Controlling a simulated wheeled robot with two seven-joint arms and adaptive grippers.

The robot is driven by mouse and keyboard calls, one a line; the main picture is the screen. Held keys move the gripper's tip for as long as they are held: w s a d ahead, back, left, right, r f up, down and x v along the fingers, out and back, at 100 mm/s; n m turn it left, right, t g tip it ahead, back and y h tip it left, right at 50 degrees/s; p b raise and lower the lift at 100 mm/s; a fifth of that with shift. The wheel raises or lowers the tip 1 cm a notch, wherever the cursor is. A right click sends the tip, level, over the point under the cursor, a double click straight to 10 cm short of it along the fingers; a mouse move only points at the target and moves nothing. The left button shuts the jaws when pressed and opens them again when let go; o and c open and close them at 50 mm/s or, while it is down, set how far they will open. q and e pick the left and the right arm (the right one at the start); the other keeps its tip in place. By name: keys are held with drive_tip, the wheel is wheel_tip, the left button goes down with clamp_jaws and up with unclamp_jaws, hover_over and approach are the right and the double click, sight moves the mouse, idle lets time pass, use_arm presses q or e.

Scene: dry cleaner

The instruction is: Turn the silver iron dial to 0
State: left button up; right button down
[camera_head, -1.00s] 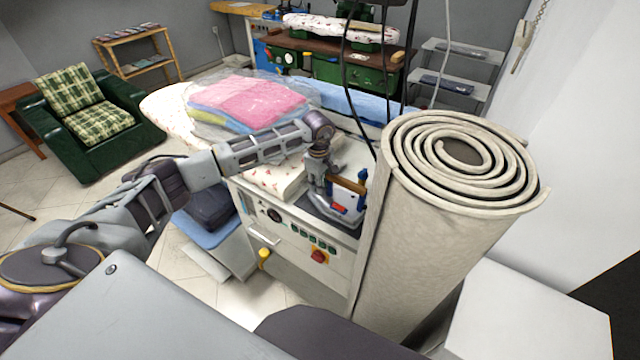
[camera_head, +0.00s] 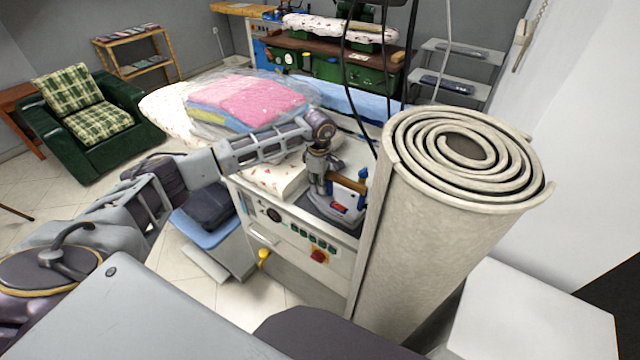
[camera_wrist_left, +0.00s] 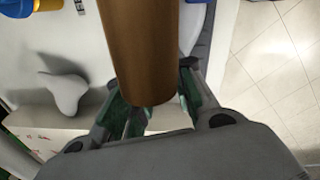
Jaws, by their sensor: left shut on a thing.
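The silver iron (camera_head: 347,203), with a brown handle and blue and red parts, stands on the dark rest at the right end of the ironing table. My left gripper (camera_head: 322,187) is at its left side, shut on part of it. In the left wrist view the brown handle (camera_wrist_left: 145,50) runs down in front of the green-padded fingers of my left gripper (camera_wrist_left: 160,108) and hides what lies between them. I cannot make out the dial or its setting. My right gripper is not in view.
A tall rolled carpet (camera_head: 430,230) stands close to the right of the iron. Black cables (camera_head: 348,70) hang behind it. Bagged folded cloths (camera_head: 245,100) lie on the table (camera_head: 275,235), whose front has switches and a red knob. A green armchair (camera_head: 90,125) stands at left.

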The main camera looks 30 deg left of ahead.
use_arm(q)
drive_tip(key=o, duration=1.1)
drive_tip(key=shift+c, duration=0.2)
drive_tip(key=shift+r, duration=0.15)
wheel_tip(320, 180, up, 12)
drive_tip(key=shift+s, duration=0.25)
